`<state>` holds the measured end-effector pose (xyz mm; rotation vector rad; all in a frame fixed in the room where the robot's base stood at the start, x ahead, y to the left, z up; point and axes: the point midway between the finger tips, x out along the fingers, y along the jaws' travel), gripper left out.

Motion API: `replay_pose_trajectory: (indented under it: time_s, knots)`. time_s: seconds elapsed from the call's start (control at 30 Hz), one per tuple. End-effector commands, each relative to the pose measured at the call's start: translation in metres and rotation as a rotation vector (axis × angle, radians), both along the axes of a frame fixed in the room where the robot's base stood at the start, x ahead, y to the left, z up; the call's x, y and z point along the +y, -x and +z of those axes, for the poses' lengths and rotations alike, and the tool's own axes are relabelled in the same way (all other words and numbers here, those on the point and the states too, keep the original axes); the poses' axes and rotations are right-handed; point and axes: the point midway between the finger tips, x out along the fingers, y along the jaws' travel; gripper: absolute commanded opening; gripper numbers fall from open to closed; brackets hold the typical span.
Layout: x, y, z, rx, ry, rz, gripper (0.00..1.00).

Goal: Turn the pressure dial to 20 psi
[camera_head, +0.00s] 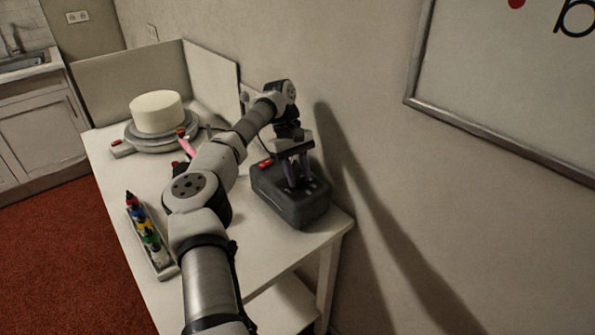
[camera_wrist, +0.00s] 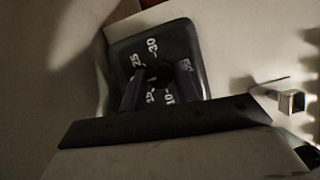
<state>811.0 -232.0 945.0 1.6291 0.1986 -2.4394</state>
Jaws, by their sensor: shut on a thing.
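The dark grey compressor box (camera_head: 285,207) stands on the table near its right end. My gripper (camera_head: 298,178) reaches down onto the top of the box. In the wrist view the dark pressure dial (camera_wrist: 158,72) sits in the panel between the two purple fingers of my gripper (camera_wrist: 159,84), which is shut on it. White numbers surround the dial; 30 shows on the upper side and 10 on the lower side. Other numbers are partly hidden by the fingers. I cannot tell which number the dial points to.
A red switch (camera_head: 265,163) is on the box's top left. A white cake (camera_head: 157,112) stands on a turntable (camera_head: 150,143) at the far end. A tray with several coloured bottles (camera_head: 148,237) lies along the left edge. The wall is close on the right.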

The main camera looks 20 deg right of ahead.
Motion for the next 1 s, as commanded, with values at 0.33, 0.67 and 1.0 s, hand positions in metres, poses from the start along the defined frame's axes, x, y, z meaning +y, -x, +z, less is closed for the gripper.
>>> replay_pose_trajectory:
  time_s: [0.33, 0.67, 1.0]
  knots:
    - [0.0, -0.0003, -0.0003, -0.001, 0.0, -0.027, 0.08]
    - [0.0, -0.0003, -0.0004, -0.001, 0.0, -0.026, 0.46]
    - [-0.0003, 0.0, 0.0004, -0.001, -0.001, -0.025, 0.53]
